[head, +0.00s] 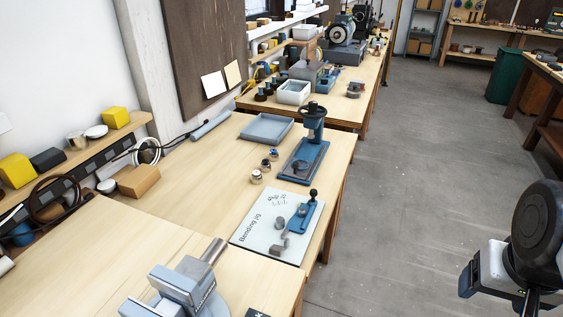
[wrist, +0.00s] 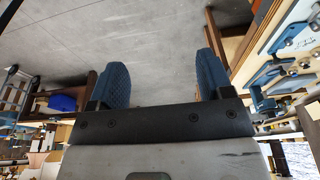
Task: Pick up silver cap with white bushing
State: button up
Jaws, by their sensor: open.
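Several small caps stand in a loose row on the wooden workbench, left of the blue press. The nearest one (head: 256,177) looks silver with a pale top and may be the silver cap with white bushing, but it is too small to be sure. A darker cap (head: 266,165) and another cap (head: 274,155) stand just behind it. My gripper (wrist: 162,80) shows in the wrist view with its two blue textured fingers wide apart and nothing between them. It is over the grey floor, well away from the caps.
The blue press (head: 312,125) stands right of the caps, with a blue-grey tray (head: 267,128) behind them. A bending jig board (head: 250,238) lies in front, and a vise (head: 185,285) is nearest. Bare wood (head: 205,185) lies left of the caps. Open floor (head: 410,180) is at right.

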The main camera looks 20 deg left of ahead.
jog(key=shift+w, duration=0.1)
jog(key=w+a+r+n+g, duration=0.1)
jog(key=w+a+n, duration=0.4)
jog(key=w+a, duration=0.75)
jog(key=w+a+r+n, duration=0.1)
jog(key=w+a+n, duration=0.5)
jog(key=w+a, duration=0.65)
jog(key=w+a+f+n, duration=0.3)
jog(key=w+a+f, duration=0.1)
jog(key=a, duration=0.6)
jog(key=w+a+f+n+g, duration=0.1)
jog(key=w+a+f+n, duration=0.2)
jog(key=a+f, duration=0.4)
jog(key=w+a+f+n, duration=0.3)
jog(key=w+a+f, duration=0.2)
jog(key=a, duration=1)
jog(key=shift+w+a+f+n+g, duration=0.15)
jog(key=shift+w+f+n+g, duration=0.15)
jog(key=shift+w, duration=0.25)
jog(key=shift+a+f, duration=0.2)
jog(key=shift+a, duration=0.25)
